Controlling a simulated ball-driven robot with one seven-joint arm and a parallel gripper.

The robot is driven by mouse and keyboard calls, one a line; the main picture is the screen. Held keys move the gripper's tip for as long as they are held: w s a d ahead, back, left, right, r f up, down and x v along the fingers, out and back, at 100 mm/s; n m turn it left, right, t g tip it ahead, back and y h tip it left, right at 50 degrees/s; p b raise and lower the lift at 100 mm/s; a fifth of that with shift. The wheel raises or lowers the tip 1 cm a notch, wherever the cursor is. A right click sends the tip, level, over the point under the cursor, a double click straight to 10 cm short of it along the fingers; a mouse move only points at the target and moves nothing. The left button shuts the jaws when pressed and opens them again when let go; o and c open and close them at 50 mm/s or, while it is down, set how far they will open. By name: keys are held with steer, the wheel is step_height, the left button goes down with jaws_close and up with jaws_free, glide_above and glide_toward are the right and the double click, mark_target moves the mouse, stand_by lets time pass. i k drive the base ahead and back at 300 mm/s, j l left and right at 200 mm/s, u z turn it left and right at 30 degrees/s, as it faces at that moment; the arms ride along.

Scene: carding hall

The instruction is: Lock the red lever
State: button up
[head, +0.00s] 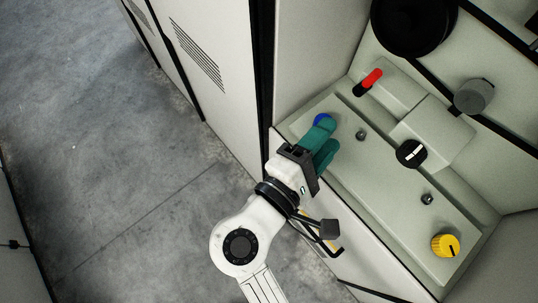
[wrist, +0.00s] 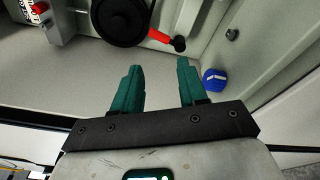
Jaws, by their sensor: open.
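The red lever (head: 372,77) is a short red bar with a black end, on the sloping back part of the pale panel in the head view. In the wrist view the red lever (wrist: 160,36) shows near the top, its black end to the right, beside a large black wheel. My gripper (head: 325,141) has teal fingers and is below and left of the lever in the head view, clearly apart from it. In the wrist view my gripper (wrist: 160,80) is open with nothing between its fingers. Whether the lever is locked cannot be told.
A blue knob (head: 321,119) is close to my fingertips in the head view, and right of the fingers in the wrist view (wrist: 214,79). A black dial (head: 411,153), grey knob (head: 474,97), yellow knob (head: 445,245) and black wheel (head: 410,22) share the panel. Floor lies left.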

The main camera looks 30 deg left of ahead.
mark_target(365, 85)
steer(key=k+j, duration=0.15)
steer(key=k, duration=0.3)
steer(key=i+l+u, duration=0.1)
steer(key=i+u, duration=0.25)
steer(key=i+l+u, duration=0.15)
steer(key=u, duration=0.2)
steer(key=i+l+u, duration=0.35)
steer(key=j, duration=0.1)
